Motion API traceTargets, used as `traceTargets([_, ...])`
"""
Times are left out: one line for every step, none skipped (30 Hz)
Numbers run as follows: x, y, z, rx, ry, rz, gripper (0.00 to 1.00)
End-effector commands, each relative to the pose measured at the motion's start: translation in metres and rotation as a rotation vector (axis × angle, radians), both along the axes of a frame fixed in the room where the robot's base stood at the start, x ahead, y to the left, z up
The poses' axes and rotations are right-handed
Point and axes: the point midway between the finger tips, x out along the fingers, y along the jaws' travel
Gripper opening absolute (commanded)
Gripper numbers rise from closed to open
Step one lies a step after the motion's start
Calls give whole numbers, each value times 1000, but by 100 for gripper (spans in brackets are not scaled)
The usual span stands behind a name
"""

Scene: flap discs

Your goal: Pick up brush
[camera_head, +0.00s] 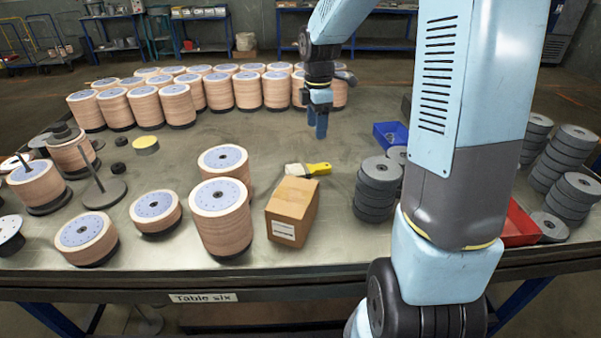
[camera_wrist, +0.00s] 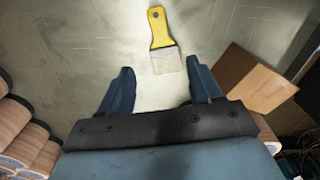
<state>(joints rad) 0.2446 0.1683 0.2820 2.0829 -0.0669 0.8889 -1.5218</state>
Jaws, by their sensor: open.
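The brush (camera_head: 308,169) has a yellow handle and pale bristles. In the head view it lies on the table just behind a cardboard box, with the bristle end to the left. In the wrist view the brush (camera_wrist: 161,42) lies ahead of my fingers, its bristles toward me and its handle pointing away. My gripper (camera_head: 318,122) is above the table, behind the brush in the head view. In the wrist view my gripper (camera_wrist: 158,88) has its two blue fingers spread, with nothing held between them. The bristles show just beyond the fingertips, toward the right finger.
A cardboard box (camera_head: 292,211) stands close to the brush; it also shows right of my fingers (camera_wrist: 250,80). Stacks of wood-coloured discs (camera_head: 221,218) stand left, with rows behind. Grey disc stacks (camera_head: 377,188) and a blue bin (camera_head: 390,135) are right.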

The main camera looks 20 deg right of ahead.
Motion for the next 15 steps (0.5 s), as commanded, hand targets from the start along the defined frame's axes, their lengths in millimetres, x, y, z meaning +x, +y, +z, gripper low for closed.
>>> traceTargets([3, 0, -3, 3, 5, 14, 64])
traceTargets([4, 0, -5, 4, 7, 21, 64])
traceTargets([4, 0, -7, 5, 9, 29, 64])
traceTargets([5, 0, -9, 5, 10, 32, 64])
traceTargets([5, 0, -12, 5, 11, 35, 64])
traceTargets([5, 0, -17, 5, 11, 36, 64])
traceTargets([5, 0, -21, 5, 12, 36, 64])
traceTargets([5, 0, -26, 6, 13, 36, 64])
traceTargets([4, 0, -33, 6, 14, 36, 64])
traceTargets([4, 0, -38, 6, 14, 36, 64])
traceTargets([4, 0, -43, 5, 13, 36, 64])
traceTargets([4, 0, -50, 5, 13, 36, 64])
traceTargets([4, 0, -56, 5, 14, 36, 64])
traceTargets([4, 0, -61, 5, 14, 36, 64])
traceTargets([4, 1, -67, 5, 13, 36, 64])
